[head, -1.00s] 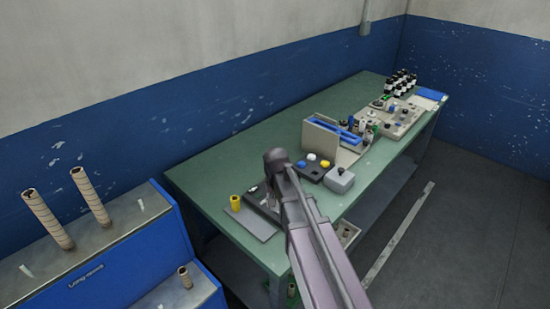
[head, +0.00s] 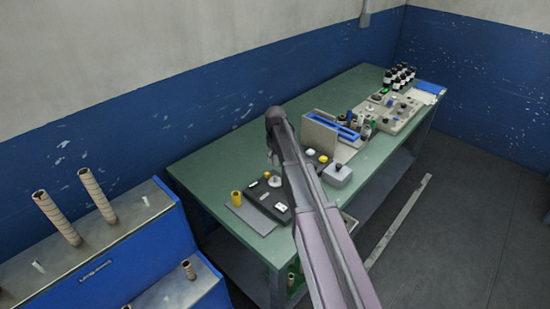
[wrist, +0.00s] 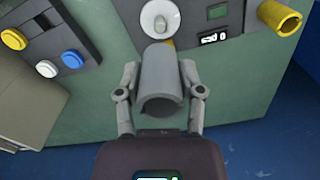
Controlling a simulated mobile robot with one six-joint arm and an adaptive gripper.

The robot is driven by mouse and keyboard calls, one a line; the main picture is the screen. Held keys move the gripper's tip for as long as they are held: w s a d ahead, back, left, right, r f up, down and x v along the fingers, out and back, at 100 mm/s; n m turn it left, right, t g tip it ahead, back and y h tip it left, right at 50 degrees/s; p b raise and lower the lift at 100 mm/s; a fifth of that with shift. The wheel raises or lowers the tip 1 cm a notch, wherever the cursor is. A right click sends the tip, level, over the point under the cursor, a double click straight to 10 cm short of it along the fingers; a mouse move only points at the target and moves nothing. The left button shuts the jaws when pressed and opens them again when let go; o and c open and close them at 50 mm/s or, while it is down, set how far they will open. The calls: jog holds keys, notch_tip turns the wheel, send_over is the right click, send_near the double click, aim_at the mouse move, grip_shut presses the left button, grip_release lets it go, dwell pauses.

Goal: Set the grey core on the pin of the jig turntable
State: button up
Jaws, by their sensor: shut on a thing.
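My gripper (wrist: 160,78) is shut on the grey core (wrist: 158,75), a hollow tube held between its two fingers, one end facing the wrist camera. The jig turntable (wrist: 153,20) is a pale round disc with a small pin, just beyond the core in the wrist view. The core is apart from the pin as far as I can tell; its far end hides the disc's near edge. In the head view the turntable (head: 275,181) is a pale disc on a dark base, left of my arm. My arm largely hides the gripper and core there.
A button box (wrist: 45,42) with yellow, blue and white buttons and a beige upright panel (head: 319,132) are nearby. The green bench (head: 215,165) is clear behind.

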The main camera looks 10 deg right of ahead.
jog(key=shift+f, duration=0.15)
jog(key=shift+f+b, duration=2.4)
jog(key=shift+b, duration=0.1)
jog(key=shift+f+b, duration=2.15)
jog(key=shift+b, duration=0.05)
dwell(1.2)
jog(key=o, duration=0.9)
jog(key=shift+o, duration=0.8)
jog(key=shift+r, duration=0.15)
